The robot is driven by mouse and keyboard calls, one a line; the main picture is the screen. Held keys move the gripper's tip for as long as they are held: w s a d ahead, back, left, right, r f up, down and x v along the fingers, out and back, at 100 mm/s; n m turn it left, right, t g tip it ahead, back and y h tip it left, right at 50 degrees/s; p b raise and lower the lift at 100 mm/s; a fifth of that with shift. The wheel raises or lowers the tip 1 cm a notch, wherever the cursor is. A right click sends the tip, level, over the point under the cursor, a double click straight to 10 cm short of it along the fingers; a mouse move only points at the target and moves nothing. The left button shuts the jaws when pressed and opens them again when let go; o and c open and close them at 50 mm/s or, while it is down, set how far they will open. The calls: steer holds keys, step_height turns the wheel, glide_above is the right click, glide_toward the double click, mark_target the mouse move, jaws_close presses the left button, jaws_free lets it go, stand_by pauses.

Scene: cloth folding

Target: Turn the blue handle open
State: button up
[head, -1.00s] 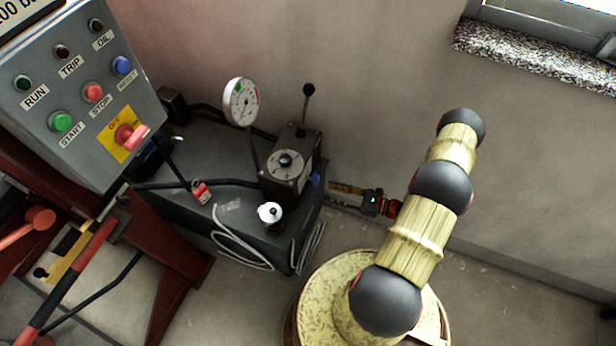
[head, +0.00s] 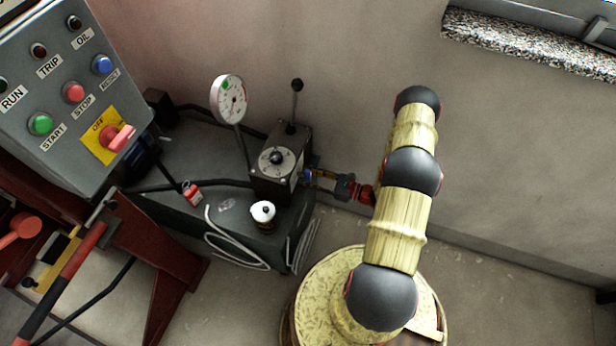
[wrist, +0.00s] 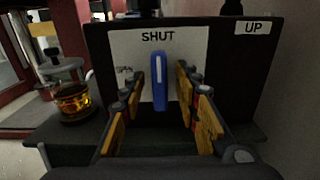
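The blue handle (wrist: 159,84) stands upright in the wrist view, on a white plate (wrist: 190,42) marked SHUT above it. A smaller mark at the plate's left is hard to read. My gripper (wrist: 157,92) is open, with one finger on each side of the handle and visible gaps between. In the head view my gripper (head: 318,178) is at the right side of the dark valve block (head: 282,165). Only a small bit of the blue handle (head: 308,176) shows there, partly hidden by the fingers.
A glass cup of amber fluid with a lid (wrist: 74,100) stands left of the plate. A gauge (head: 229,99) and a black-knobbed lever (head: 295,100) rise by the block. A control panel (head: 70,90) is at the left. The wall is close behind my arm.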

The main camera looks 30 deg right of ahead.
steer(key=shift+c, duration=0.4)
steer(key=c, duration=0.7)
jaws_close()
